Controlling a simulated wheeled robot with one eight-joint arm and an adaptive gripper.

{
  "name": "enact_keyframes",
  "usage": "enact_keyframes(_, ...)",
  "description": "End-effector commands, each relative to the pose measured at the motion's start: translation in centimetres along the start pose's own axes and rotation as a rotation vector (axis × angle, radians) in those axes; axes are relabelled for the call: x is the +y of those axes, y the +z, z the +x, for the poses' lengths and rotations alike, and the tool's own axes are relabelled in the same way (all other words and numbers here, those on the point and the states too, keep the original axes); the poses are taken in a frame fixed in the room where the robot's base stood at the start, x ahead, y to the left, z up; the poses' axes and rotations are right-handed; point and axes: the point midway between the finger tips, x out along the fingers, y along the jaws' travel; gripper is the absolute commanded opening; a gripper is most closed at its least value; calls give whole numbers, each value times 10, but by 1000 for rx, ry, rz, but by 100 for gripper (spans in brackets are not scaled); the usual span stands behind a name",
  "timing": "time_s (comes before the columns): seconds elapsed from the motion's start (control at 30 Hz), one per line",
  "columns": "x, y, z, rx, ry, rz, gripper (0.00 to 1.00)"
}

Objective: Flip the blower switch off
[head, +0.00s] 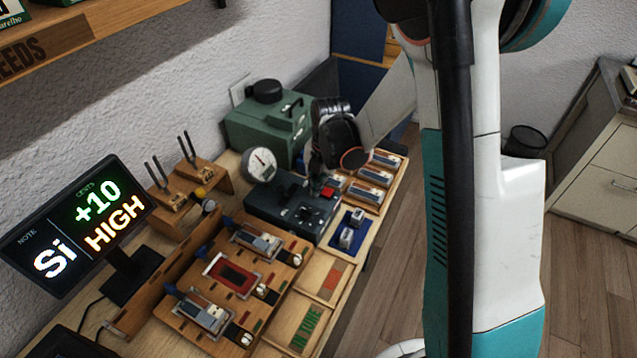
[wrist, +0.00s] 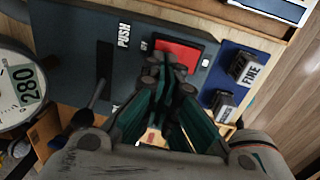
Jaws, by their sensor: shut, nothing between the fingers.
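A dark blue-grey box (head: 270,208) stands on the bench at the middle of the head view. On its top is a red rocker switch (wrist: 182,54), with a small white label beside it in the wrist view; a bit of red also shows in the head view (head: 328,191). My gripper (wrist: 172,72) is shut and empty, its fingertips right at the near edge of the red switch. They cover part of it, and I cannot tell whether they touch it. In the head view my gripper (head: 328,178) is dark and partly hidden above the box.
A lever (wrist: 98,92) in a slot marked PUSH and a round gauge (head: 260,165) lie beside the switch. A blue tray (wrist: 228,56) with small blocks is on the other side. A green machine (head: 258,128) stands behind. A wooden board (head: 270,268) with reed pieces lies in front.

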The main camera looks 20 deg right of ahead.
Motion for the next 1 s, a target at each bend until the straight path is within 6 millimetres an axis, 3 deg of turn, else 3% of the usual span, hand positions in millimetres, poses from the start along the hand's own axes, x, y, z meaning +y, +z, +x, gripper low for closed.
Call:
enact_keyframes(0.37,2,0,10,1,-7,-1,0)
enact_keyframes(1.0,-12,0,3,0,-7,1,0)
